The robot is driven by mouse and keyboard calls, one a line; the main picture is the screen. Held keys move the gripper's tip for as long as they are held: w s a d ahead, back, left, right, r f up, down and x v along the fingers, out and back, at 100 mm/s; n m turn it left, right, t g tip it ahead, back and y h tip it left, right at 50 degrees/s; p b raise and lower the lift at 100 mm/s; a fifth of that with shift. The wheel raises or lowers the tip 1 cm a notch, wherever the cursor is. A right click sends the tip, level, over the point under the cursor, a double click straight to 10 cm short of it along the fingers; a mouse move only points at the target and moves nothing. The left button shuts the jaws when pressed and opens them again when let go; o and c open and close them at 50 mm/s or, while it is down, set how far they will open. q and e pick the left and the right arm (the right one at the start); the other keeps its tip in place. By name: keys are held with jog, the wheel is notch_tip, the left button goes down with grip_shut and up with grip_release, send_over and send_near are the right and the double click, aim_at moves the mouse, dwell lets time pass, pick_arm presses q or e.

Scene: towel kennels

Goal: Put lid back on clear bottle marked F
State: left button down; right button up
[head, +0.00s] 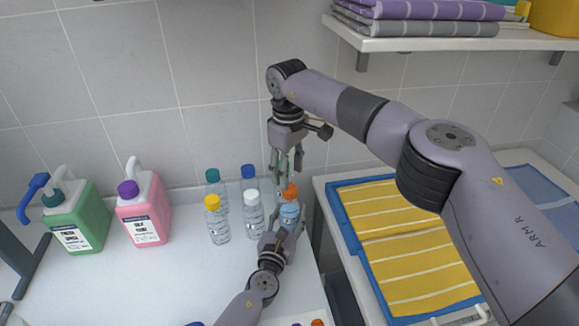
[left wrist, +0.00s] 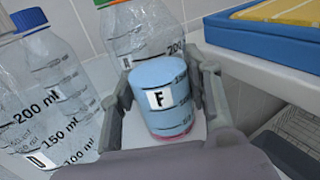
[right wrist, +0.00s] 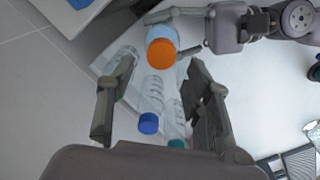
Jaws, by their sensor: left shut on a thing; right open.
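The clear bottle marked F (left wrist: 165,120) holds light blue liquid to just above its 150 mark. My left gripper (left wrist: 168,75) is shut around its body; in the head view the gripper (head: 284,232) is at the right end of the bottle group. An orange lid (right wrist: 162,55) sits on the top of this bottle; it also shows in the head view (head: 289,192). Whether the lid is fully tight cannot be told. My right gripper (head: 286,174) is open and empty just above the lid, fingers pointing down. In the right wrist view the lid is beyond the fingers, not between them.
Close to the left stand clear bottles with white (head: 251,196), blue (head: 248,171), teal (head: 212,175) and yellow (head: 212,201) lids. Green (head: 85,220) and pink (head: 147,212) jugs stand further left. A blue tray with yellow towels (head: 410,250) lies right; a shelf (head: 450,43) is above.

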jog(key=n, duration=0.5)
jog(key=shift+r, duration=0.2)
jog(key=n, duration=0.4)
jog(key=shift+r, duration=0.2)
jog(key=n, duration=0.6)
jog(key=shift+r, duration=0.25)
jog(key=n, duration=0.4)
jog(key=shift+r+n, duration=0.2)
jog(key=shift+n, duration=0.1)
jog(key=n, duration=0.4)
jog(key=shift+r, duration=0.15)
jog(key=n, duration=0.4)
jog(key=shift+r, duration=0.2)
jog(key=n, duration=0.4)
jog(key=shift+r, duration=0.15)
jog(key=n, duration=0.5)
jog(key=shift+d+r, duration=0.1)
jog(key=shift+r, duration=0.1)
